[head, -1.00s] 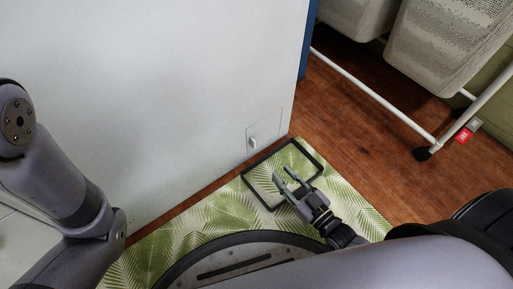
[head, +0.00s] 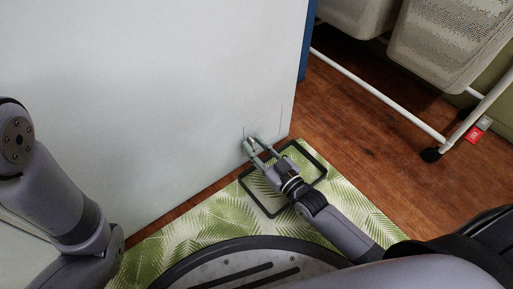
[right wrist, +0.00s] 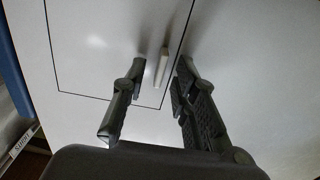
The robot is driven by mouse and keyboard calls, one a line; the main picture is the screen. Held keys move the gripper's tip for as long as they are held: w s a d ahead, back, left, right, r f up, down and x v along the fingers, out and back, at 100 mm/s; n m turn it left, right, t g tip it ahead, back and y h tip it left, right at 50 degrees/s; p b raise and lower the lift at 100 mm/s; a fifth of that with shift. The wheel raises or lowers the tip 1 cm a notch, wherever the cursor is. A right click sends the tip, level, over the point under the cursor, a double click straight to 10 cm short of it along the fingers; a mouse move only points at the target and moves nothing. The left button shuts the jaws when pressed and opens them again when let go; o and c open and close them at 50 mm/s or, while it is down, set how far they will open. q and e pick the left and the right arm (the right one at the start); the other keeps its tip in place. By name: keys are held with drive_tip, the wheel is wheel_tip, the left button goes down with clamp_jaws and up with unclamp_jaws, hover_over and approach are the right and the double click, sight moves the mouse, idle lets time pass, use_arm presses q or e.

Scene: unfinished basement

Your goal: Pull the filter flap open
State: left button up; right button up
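The filter flap (head: 264,122) is a small panel low on the front of the white appliance, near its right edge, and looks flush with it. In the right wrist view the flap (right wrist: 105,50) has a dark outline and a short pale upright handle (right wrist: 161,68) near one edge. My right gripper (head: 254,149) is at the flap with its fingers pointing at the white front. In the right wrist view, its open fingers (right wrist: 161,66) stand either side of the handle, with gaps showing on both sides. My left gripper is out of view.
A leaf-patterned mat (head: 205,221) with a black rectangular frame (head: 312,157) on it lies below the flap. A white wheeled rack (head: 385,98) with pale baskets (head: 447,40) stands at right. Wooden floor (head: 350,140) lies bare between rack and appliance.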

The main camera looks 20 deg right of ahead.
drive_tip(key=shift+c, duration=0.4)
clamp_jaws()
idle(0.4)
